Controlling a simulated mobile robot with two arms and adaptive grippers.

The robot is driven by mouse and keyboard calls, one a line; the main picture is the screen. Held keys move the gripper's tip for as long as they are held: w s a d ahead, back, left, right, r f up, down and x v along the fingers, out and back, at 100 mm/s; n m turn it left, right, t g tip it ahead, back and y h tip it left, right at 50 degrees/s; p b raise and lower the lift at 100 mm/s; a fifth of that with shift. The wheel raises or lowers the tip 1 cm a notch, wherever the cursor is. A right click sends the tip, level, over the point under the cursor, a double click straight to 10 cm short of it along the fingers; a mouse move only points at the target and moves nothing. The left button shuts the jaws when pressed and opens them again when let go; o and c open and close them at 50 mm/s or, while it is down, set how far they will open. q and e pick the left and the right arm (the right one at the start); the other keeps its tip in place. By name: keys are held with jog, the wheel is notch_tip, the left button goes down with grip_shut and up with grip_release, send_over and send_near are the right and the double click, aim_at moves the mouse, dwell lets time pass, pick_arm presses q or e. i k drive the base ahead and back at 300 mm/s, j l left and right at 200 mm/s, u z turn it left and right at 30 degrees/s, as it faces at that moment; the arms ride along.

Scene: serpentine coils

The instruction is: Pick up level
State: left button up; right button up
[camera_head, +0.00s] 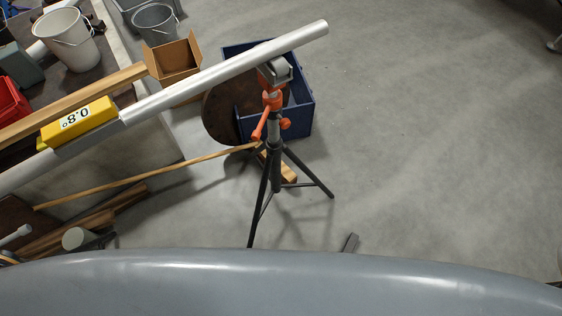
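The level (78,122) is a yellow box on a grey base, with a readout of 0.8° that appears upside down. It sits on a long silver pipe (225,70) at the left of the head view. The pipe slopes up to the right across the picture, and its right part lies on the head of a black and orange tripod stand (274,150). Neither of my grippers can be made out in this view.
An open cardboard box (173,62), a blue crate (303,118) and white (68,40) and grey (155,24) buckets stand beyond the pipe. Wooden planks (75,230) lie at lower left. A large grey curved surface (270,285) fills the bottom.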

aim_at(68, 136)
jog(key=u, duration=1.5)
jog(key=l+u, duration=0.2)
jog(key=k+l, duration=0.05)
jog(key=l, duration=0.05)
